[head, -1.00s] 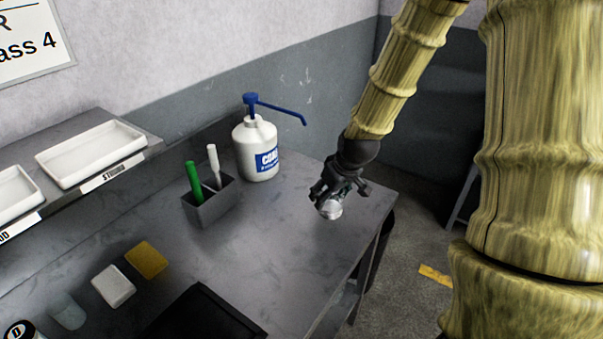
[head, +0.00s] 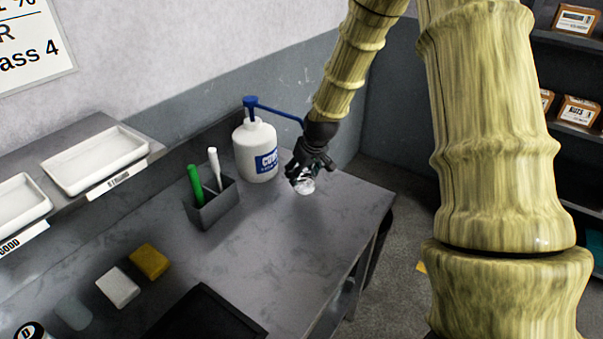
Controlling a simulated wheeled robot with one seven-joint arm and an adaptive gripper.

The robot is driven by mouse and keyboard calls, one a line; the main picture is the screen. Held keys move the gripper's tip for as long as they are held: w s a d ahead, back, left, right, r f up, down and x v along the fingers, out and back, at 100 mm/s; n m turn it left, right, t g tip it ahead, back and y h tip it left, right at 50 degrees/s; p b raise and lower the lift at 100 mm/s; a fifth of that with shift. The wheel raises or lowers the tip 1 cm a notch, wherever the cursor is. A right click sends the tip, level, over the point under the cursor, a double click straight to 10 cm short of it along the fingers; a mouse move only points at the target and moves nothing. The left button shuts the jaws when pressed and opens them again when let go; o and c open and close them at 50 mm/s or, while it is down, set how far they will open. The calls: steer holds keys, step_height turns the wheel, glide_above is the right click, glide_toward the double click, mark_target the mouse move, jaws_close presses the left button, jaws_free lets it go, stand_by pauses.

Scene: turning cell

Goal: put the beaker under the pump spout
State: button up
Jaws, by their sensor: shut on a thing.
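The pump bottle (head: 252,158) is white with a blue label and stands at the back of the bench. Its blue pump spout (head: 277,112) reaches out to the right, and its tip is hidden behind my arm. My gripper (head: 304,178) is shut on the clear beaker (head: 305,187), just right of the bottle and below the line of the spout. The fingers cover most of the beaker. I cannot tell whether the beaker touches the bench, or whether it is exactly under the spout tip.
A grey holder (head: 214,205) with a green and a white marker stands left of the bottle. A white block (head: 118,288), a yellow block (head: 150,261) and a black tray (head: 205,318) lie nearer. The bench (head: 300,240) is clear right of the holder, up to its right edge.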

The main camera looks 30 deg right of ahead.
steer(key=shift+w+f+p, duration=0.15)
steer(key=shift+f+p, duration=0.15)
steer(key=shift+f, duration=0.4)
steer(key=shift+f, duration=0.15)
steer(key=o, duration=1.1)
steer(key=shift+o, duration=0.2)
steer(key=shift+r, duration=0.35)
steer(key=v, duration=0.2)
steer(key=shift+s+r+b, duration=0.25)
steer(key=shift+r+b, duration=0.05)
steer(key=shift+b, duration=0.05)
steer(key=s+b, duration=0.2)
steer(key=s, duration=1)
steer(key=shift+b, duration=0.3)
